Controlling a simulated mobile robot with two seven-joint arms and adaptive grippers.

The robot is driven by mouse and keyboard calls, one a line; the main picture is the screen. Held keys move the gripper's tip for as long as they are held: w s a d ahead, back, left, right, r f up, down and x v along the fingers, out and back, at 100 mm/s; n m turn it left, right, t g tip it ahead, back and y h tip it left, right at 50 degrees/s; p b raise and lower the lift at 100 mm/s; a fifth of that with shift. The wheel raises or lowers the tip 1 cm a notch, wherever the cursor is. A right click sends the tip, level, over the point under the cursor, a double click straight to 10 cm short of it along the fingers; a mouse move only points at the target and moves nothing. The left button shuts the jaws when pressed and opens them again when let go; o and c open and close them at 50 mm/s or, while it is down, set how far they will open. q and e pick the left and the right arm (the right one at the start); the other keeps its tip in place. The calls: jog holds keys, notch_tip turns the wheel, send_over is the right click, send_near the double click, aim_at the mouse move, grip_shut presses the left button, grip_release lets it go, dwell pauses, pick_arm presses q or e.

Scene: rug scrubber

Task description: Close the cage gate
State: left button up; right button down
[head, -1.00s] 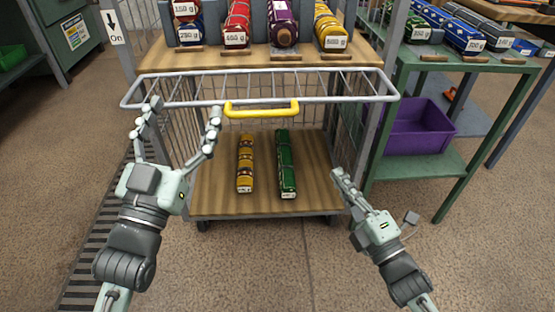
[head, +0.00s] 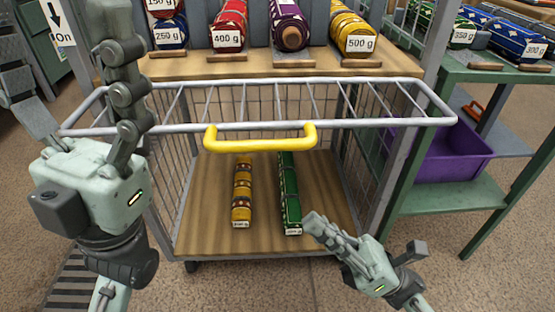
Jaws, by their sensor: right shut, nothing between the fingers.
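The cage gate (head: 372,123) is a grey wire frame at the front of the cage trolley. It sticks out towards me, nearly flat, above the lower shelf. A yellow handle (head: 260,142) is on its near bar. My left gripper (head: 62,50) is large and close at the left, its fingers spread wide. It hides part of the gate's left end, and I cannot tell whether it touches the gate. My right gripper (head: 317,225) is shut and empty, low in front of the lower shelf's right side, below the handle and apart from the gate.
A yellow roll (head: 242,190) and a green roll (head: 289,192) lie on the lower shelf (head: 205,215). Several labelled rolls lie on the upper shelf. A green table with a purple bin (head: 455,155) stands close at right. Open floor lies in front.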

jog(key=d+r+x, duration=0.2)
jog(key=x, duration=0.9)
jog(key=shift+w+p, duration=0.2)
jog(key=shift+p, duration=0.1)
jog(key=shift+a+r, duration=0.1)
jog(key=shift+r, duration=0.05)
